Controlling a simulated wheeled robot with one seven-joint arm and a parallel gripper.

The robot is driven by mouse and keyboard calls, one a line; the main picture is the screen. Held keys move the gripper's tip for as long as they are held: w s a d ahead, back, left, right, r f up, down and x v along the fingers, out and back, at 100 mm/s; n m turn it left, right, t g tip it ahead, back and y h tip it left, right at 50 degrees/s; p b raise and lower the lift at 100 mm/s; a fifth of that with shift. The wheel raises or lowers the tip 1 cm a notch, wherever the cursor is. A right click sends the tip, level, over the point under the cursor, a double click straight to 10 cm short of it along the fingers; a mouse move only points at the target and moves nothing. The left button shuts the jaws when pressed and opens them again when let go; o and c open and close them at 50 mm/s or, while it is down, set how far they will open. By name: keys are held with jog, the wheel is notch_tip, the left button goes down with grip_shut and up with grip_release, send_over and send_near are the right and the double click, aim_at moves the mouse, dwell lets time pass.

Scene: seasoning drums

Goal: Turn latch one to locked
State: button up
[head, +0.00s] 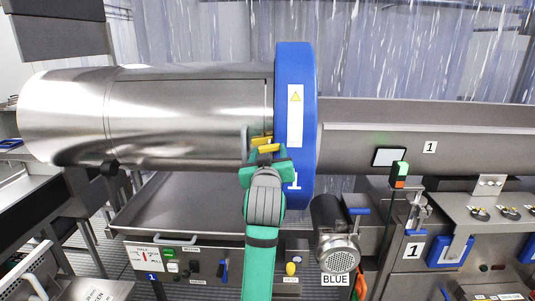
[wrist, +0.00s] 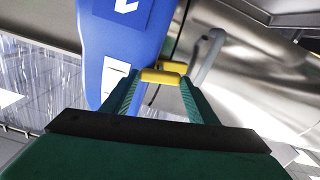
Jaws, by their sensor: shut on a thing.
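The big steel drum (head: 180,115) lies level, with a blue ring (head: 295,75) marked 1 at its right end. A yellow latch (head: 262,140) sits beside the ring on the drum's front side. My green gripper (head: 267,153) reaches up to it from below. In the wrist view, my gripper (wrist: 160,86) has its fingertips shut on the yellow latch (wrist: 161,76), beside the blue ring (wrist: 125,40). My gripper covers part of the latch in the head view. I cannot read a locked or unlocked mark.
A grey curved handle (head: 245,145) stands just left of the latch; it also shows in the wrist view (wrist: 208,55). A steel tray (head: 180,205) and a motor (head: 335,232) lie below the drum. A small light box (head: 399,174) stands to the right.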

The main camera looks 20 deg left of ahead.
jog(key=shift+s+a+r+m, duration=0.1)
jog(key=shift+r+m, duration=0.3)
jog(key=shift+m, duration=0.6)
jog(key=o, duration=1)
jog(key=shift+o, duration=0.2)
jog(key=shift+f, duration=0.15)
jog(key=v, duration=1.1)
